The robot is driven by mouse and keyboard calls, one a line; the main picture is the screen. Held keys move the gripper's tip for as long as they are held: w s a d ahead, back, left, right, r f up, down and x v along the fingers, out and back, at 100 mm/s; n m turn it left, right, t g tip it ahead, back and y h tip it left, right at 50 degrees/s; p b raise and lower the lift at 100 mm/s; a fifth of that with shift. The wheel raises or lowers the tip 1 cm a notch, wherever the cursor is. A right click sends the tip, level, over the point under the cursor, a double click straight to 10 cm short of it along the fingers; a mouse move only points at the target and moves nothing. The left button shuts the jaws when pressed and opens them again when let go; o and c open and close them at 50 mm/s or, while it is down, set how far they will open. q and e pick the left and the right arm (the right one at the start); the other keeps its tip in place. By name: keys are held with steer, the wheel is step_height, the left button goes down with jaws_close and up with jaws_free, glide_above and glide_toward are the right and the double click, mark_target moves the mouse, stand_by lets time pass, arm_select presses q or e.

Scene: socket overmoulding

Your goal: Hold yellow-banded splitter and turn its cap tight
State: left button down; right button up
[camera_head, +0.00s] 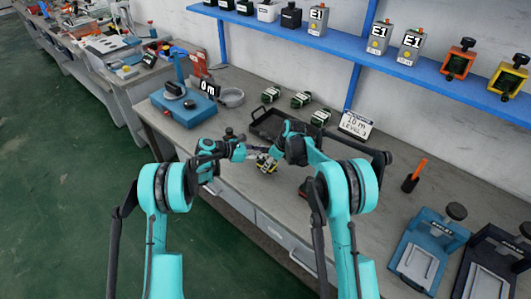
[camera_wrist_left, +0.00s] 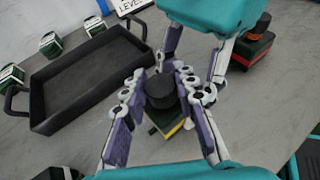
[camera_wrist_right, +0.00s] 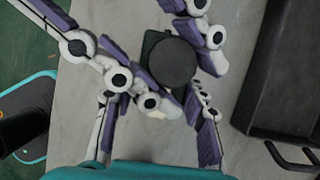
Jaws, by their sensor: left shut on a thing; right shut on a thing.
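The yellow-banded splitter (camera_head: 267,165) is above the bench, between my two grippers, with its round black cap facing up. In the left wrist view the cap (camera_wrist_left: 161,90) hides much of the green body, and the yellow band (camera_wrist_left: 174,131) shows below it. My left gripper (camera_wrist_left: 163,98) is shut on the splitter, its fingers on either side. My right gripper (camera_wrist_right: 172,96) is also shut on it, coming from the opposite side. The right wrist view shows the cap (camera_wrist_right: 172,63) between both sets of fingers. Exact finger contacts on cap and body are hidden.
A black tray (camera_wrist_left: 84,78) lies just behind the grippers. Several green-and-white splitters (camera_head: 301,100) and a level sign (camera_head: 356,125) stand behind it. A red-and-black piece (camera_wrist_left: 254,44) is close by on the right. A blue case (camera_head: 184,108) is at left.

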arm_select(q)
steer(key=m+g, duration=0.1)
steer(key=g, duration=0.1)
steer(key=m+g+h, duration=0.1)
steer(key=m, duration=0.1)
steer(key=shift+w+g, duration=0.2)
steer(key=shift+g, duration=0.2)
steer(key=shift+s+r+m+g, duration=0.1)
steer(key=shift+s+m+g, duration=0.05)
steer(key=shift+m+g, duration=0.65)
steer(key=c, duration=1.4)
jaws_free()
steer(key=shift+c, duration=0.2)
steer(key=shift+t, duration=0.3)
